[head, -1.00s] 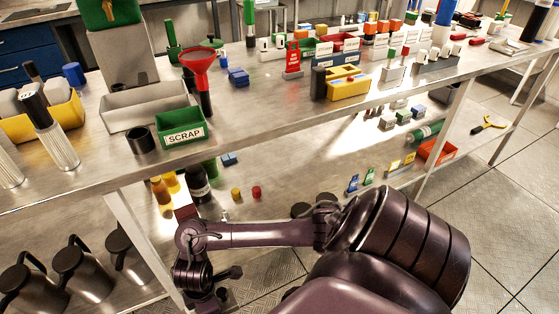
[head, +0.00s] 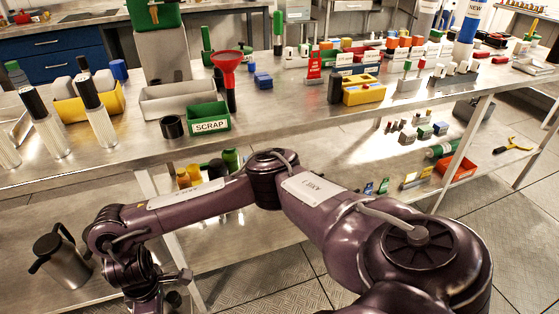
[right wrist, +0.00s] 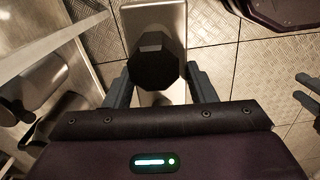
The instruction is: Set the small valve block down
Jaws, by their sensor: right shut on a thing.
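My right arm crosses the lower head view, with its hand (head: 148,292) low at the left, beside the bench; its fingertips are not clear there. In the right wrist view my right gripper (right wrist: 158,80) is shut on the valve block, which shows as a dark faceted knob (right wrist: 153,62) in front of a pale metal face. The block's lower part is hidden by the hand. Two grey prongs at the right edge of that view look like my left gripper (right wrist: 305,92), its fingers apart and empty.
The bench holds a green SCRAP bin (head: 209,118), a grey tray (head: 165,104), a red funnel (head: 227,62) and a yellow block (head: 363,93). A dark-lidded jug (head: 62,256) stands on the lower shelf at left. Tiled floor lies right of the held block.

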